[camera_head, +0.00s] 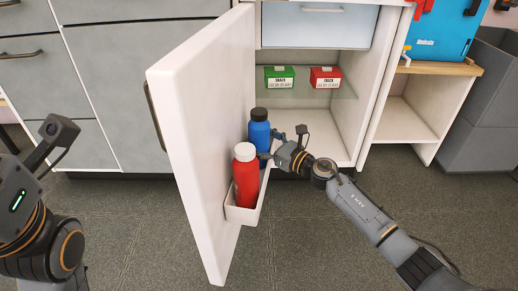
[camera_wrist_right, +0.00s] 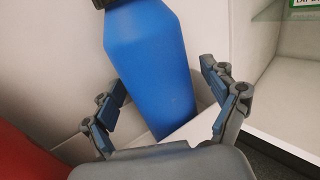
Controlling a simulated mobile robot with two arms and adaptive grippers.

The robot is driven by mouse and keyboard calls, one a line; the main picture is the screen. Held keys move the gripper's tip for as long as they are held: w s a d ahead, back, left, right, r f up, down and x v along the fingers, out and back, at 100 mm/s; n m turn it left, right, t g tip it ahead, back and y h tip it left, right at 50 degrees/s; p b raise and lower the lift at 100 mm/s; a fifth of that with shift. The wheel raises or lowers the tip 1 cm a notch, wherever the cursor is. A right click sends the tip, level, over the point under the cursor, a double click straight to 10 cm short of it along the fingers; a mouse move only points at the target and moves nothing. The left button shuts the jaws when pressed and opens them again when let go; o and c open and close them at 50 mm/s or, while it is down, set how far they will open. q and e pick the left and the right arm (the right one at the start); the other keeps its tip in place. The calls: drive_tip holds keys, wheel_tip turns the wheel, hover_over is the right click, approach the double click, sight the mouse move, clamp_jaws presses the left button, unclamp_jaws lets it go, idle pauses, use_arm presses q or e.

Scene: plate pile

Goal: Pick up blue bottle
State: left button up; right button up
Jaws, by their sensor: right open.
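The blue bottle (camera_head: 259,131) with a black cap stands in a white door bin (camera_head: 243,215) on the inside of the open fridge-like door. In the right wrist view the blue bottle (camera_wrist_right: 152,62) fills the middle, between the spread fingers. My right gripper (camera_head: 272,157) is at the bottle's right side; its fingers (camera_wrist_right: 163,105) are open with one on each side of the bottle, and I cannot tell if they touch it. My left arm shows at the left edge of the head view, but its gripper fingers are out of view.
A red bottle (camera_head: 246,176) with a white cap stands in the same bin, nearer me. The open white door (camera_head: 196,120) stands left of the bottles. A glass shelf holds a green box (camera_head: 279,78) and a red box (camera_head: 326,78). The cabinet's lower space is empty.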

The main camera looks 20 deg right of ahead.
drive_tip(key=c, duration=1.6)
drive_tip(key=shift+r, duration=0.1)
drive_tip(key=shift+c, duration=0.4)
drive_tip(key=shift+r, duration=0.1)
